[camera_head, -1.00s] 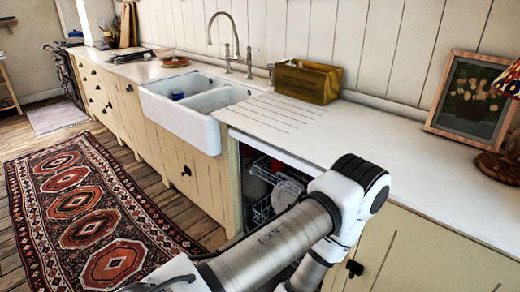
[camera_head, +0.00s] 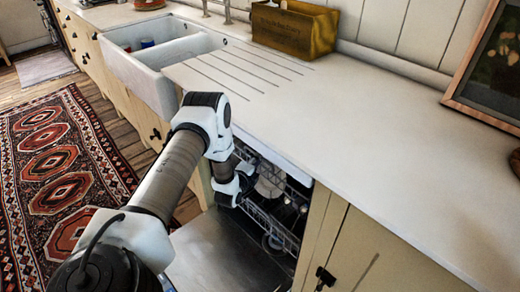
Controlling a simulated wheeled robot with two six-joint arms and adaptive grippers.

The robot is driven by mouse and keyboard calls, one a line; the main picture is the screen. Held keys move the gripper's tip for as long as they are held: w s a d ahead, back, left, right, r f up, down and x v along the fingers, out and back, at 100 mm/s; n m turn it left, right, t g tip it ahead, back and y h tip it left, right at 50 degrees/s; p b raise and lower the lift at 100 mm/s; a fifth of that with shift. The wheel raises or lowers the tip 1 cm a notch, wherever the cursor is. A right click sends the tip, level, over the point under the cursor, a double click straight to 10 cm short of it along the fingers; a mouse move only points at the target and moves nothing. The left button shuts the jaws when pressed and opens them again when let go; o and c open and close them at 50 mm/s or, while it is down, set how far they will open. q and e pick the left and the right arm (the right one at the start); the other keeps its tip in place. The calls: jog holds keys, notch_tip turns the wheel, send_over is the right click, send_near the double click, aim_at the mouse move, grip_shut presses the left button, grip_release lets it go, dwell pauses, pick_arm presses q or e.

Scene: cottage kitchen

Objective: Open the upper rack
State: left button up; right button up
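The dishwasher's upper rack (camera_head: 282,212) is a wire rack inside the open cavity under the counter, with pale dishes (camera_head: 270,180) in it. The dishwasher door (camera_head: 228,252) is folded down, its metal inner face showing. My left arm comes in from the lower left and bends down in front of the cavity. My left gripper (camera_head: 247,178) is dark and small at the rack's left front, partly hidden by my wrist. I cannot tell whether its fingers are open or touch the rack. My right gripper is not in view.
A white counter (camera_head: 370,140) overhangs the dishwasher. A closed cream cupboard (camera_head: 390,255) with a dark handle stands to the right. The white sink (camera_head: 150,62) is to the left. A yellow box (camera_head: 293,28) and a framed picture (camera_head: 490,75) stand on the counter.

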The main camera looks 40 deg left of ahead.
pick_arm(q)
jog(key=shift+x, duration=1)
jog(key=shift+w+r, duration=0.1)
jog(key=shift+w, duration=0.25)
jog(key=c, duration=0.4)
grip_shut()
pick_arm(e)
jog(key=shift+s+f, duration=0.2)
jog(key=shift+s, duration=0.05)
pick_arm(q)
jog(key=shift+s, duration=0.25)
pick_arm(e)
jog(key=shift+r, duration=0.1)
